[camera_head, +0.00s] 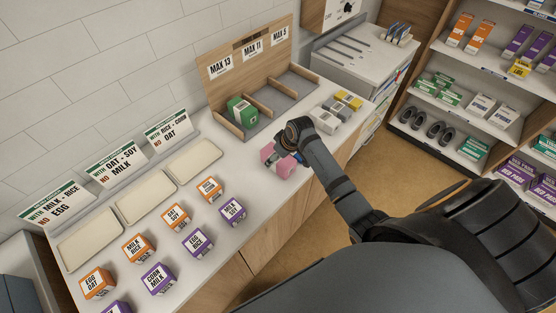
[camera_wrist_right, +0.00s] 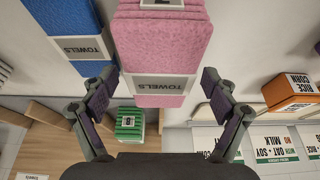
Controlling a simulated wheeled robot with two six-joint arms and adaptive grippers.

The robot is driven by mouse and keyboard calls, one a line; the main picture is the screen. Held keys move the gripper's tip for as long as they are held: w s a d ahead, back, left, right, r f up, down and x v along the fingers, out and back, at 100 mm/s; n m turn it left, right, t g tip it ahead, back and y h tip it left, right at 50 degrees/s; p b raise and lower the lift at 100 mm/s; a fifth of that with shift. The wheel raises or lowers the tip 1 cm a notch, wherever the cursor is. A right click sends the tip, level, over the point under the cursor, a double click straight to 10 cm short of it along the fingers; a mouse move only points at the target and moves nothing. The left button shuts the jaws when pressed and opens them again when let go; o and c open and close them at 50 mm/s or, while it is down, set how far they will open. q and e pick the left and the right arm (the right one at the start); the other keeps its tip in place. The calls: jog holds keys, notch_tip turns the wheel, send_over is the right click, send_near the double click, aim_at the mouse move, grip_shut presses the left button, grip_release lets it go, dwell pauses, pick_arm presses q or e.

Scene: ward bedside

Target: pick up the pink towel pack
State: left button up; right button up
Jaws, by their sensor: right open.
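The pink towel pack (camera_head: 285,170) stands on the white counter in the head view, partly hidden behind my right gripper (camera_head: 281,153). In the right wrist view the pink towel pack (camera_wrist_right: 162,45) fills the top middle, with its TOWELS label facing the camera. My right gripper (camera_wrist_right: 160,80) is open, one finger on each side of the label end. A gap shows on both sides, so the fingers do not appear to grip the pack. My left gripper is not in view.
A blue towel pack (camera_wrist_right: 68,32) stands close beside the pink one. A wooden divider box with a green pack (camera_head: 243,110) stands behind. Grey and yellow packs (camera_head: 348,100) lie to the right. Several orange and purple boxes (camera_head: 175,217) and cream trays (camera_head: 147,198) occupy the left counter.

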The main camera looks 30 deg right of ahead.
jog(key=shift+f, duration=0.25)
dwell(0.4)
jog(key=c, duration=1.4)
